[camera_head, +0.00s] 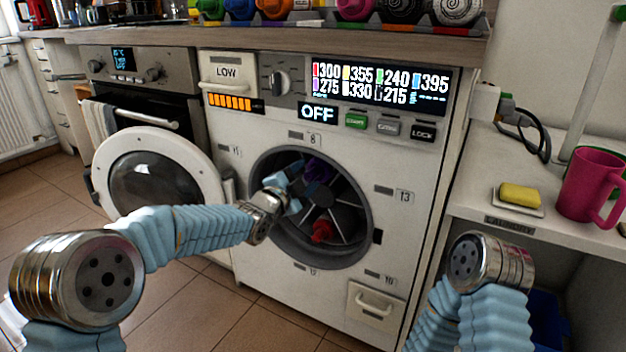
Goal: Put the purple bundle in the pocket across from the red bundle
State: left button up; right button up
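The purple bundle (318,170) is in the upper part of the washer drum (347,215), close to the top of the door opening. The red bundle (322,231) lies in a lower pocket of the same drum, with dark gaps and grey dividers between the two. My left gripper (294,188) reaches into the opening from the left, just left of and below the purple bundle. Its fingertips are small and dark against the drum, so I cannot tell whether they touch or grip the bundle. My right gripper is out of view; only part of the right arm shows.
The round washer door (150,180) stands open to the left. The display (380,82) and an OFF sign are above the opening. Several coloured rolls line the worktop (250,37). A yellow sponge (520,195) and pink mug (590,188) stand on the right shelf.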

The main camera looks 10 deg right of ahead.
pick_arm(q)
jog(key=shift+s+a+r, duration=0.2)
jog(key=shift+s+a, duration=0.1)
jog(key=o, duration=0.6)
jog(key=shift+c, duration=0.2)
jog(key=shift+f, duration=0.1)
jog(key=v, duration=1.3)
jog(key=shift+s+a, duration=0.25)
jog(key=shift+s, duration=0.1)
